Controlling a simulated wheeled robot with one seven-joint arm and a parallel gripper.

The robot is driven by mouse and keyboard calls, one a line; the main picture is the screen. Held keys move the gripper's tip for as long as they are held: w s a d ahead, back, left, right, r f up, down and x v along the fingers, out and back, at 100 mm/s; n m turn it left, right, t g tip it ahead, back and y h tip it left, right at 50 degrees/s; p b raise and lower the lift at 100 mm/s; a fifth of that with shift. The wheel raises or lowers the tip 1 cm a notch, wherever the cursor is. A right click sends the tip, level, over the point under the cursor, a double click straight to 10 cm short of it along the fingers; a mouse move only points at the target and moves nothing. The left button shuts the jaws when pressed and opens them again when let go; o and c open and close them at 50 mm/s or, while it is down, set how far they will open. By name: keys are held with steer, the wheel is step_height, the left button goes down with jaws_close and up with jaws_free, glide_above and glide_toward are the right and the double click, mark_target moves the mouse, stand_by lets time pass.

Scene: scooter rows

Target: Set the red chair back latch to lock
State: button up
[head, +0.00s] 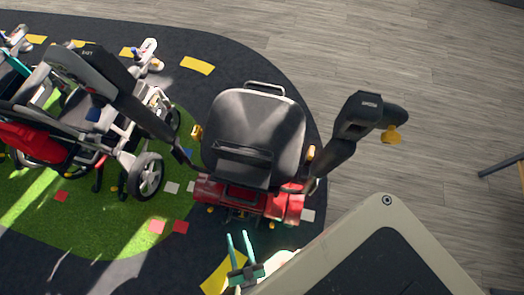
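The red chair (251,199) is a scooter-like seat on a red base, seen from above at the centre. Its black seat (255,120) has a dark bar across the lower part and a handle loop at the top edge. Small orange-yellow knobs sit at its left side (196,131) and right side (311,152). I cannot tell which part is the back latch or how it is set.
Another wheeled chair (120,120) with a grey wheel (146,176) stands close on the left, with a black arm reaching between. Grey wood floor (430,60) is open at upper right.

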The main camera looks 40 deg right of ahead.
step_height(320, 180, down, 10)
steer(key=d+m+g+h, duration=0.1)
steer(key=d+m+h, duration=0.1)
steer(key=d+h, duration=0.1)
steer(key=g+h, duration=0.3)
steer(key=h, duration=0.2)
glide_toward(269, 207)
steer(key=shift+m, duration=0.4)
steer(key=x, duration=1)
steer(key=shift+w, duration=0.25)
steer(key=shift+d, duration=0.1)
jaws_close()
